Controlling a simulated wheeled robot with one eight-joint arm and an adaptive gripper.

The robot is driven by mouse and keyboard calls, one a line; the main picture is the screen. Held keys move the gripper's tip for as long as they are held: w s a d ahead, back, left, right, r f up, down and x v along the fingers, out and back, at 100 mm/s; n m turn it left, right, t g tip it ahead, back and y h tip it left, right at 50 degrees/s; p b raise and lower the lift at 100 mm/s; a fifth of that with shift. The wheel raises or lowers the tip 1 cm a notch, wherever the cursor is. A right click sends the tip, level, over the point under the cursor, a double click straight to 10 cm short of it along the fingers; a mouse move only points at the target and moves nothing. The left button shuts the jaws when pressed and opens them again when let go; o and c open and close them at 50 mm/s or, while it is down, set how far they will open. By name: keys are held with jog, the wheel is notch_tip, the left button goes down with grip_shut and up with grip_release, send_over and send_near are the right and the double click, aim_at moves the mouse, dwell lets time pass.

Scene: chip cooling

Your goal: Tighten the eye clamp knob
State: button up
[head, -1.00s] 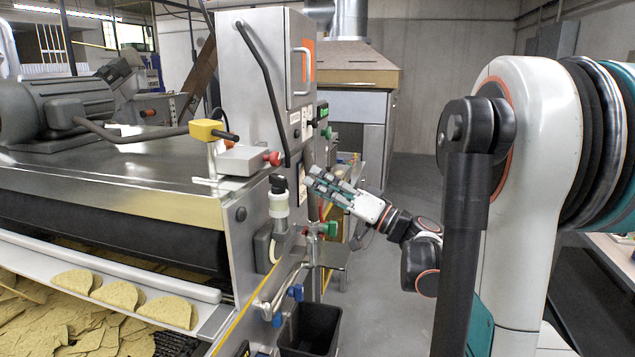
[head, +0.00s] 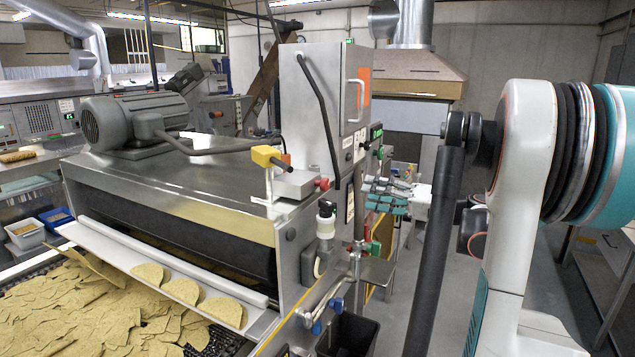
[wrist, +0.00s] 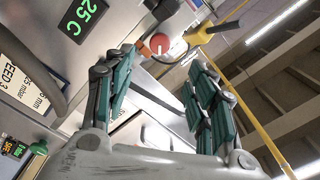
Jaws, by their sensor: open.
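A red knob (head: 322,184) sticks out from a grey block (head: 296,184) on the machine's top edge, beside a yellow sensor head (head: 265,156) on a post. I take this to be the eye clamp knob; no label on it is readable. My gripper (head: 368,192) is open and empty to the right of the knob, beside the control panel and apart from the knob in the head view. In the wrist view the red knob (wrist: 161,43) shows between and beyond the teal fingers (wrist: 158,62), with the yellow sensor (wrist: 203,35) to its right.
The upright control cabinet (head: 325,90) with a bent black bar stands close by the gripper. A green-handled valve (head: 374,248) and a white fitting (head: 325,222) sit below. Chips (head: 110,305) lie on the conveyor at left. Open floor (head: 402,290) shows at right.

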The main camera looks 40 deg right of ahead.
aim_at(327, 186)
jog(key=p+x, duration=0.2)
jog(key=x, duration=1.1)
jog(key=shift+s, duration=0.1)
jog(key=c, duration=1.1)
